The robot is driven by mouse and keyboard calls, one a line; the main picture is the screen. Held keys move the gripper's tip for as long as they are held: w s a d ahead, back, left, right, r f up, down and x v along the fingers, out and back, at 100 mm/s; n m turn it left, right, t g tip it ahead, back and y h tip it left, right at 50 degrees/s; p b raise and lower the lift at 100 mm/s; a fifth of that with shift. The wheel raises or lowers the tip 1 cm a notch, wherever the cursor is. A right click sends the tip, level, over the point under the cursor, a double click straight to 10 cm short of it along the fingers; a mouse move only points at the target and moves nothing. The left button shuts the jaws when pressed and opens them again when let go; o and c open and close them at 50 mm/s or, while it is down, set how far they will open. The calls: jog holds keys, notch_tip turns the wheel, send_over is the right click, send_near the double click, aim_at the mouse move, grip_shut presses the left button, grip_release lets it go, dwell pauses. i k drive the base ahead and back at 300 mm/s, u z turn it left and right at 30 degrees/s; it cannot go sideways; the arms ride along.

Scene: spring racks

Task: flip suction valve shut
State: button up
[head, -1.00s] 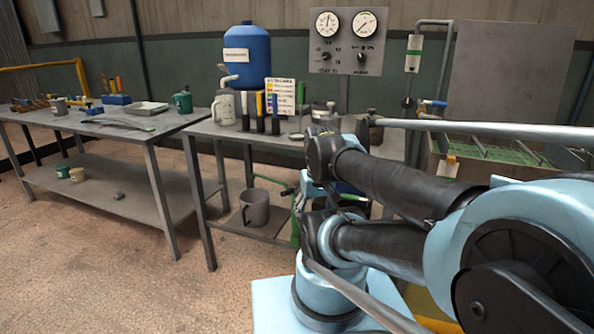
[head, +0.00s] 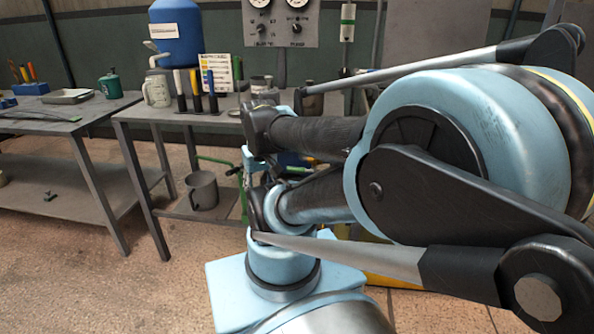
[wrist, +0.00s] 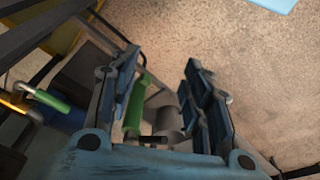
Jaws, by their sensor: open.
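My gripper (wrist: 160,66) is open in the wrist view, its two dark blue fingers spread apart. A green handle-like part (wrist: 134,104) shows between the fingers, close to the left one. I cannot tell if they touch. A second green grip (wrist: 60,106) lies left of the gripper, beside an orange-lit metal rod. In the head view a green lever-like bar (head: 215,160) and green piping show under the near bench. I cannot tell which part is the suction valve.
The near bench (head: 130,114) carries a mug (head: 157,90), upright coloured tools and a blue tank (head: 176,32) behind. A grey jug (head: 202,190) stands on its lower shelf. Another bench (head: 60,125) stands left. Open floor (head: 130,280) lies in front.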

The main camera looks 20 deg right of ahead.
aim_at(288, 169)
jog(key=u, duration=0.1)
jog(key=k, duration=1.35)
jog(key=u, duration=0.5)
jog(key=i, duration=0.55)
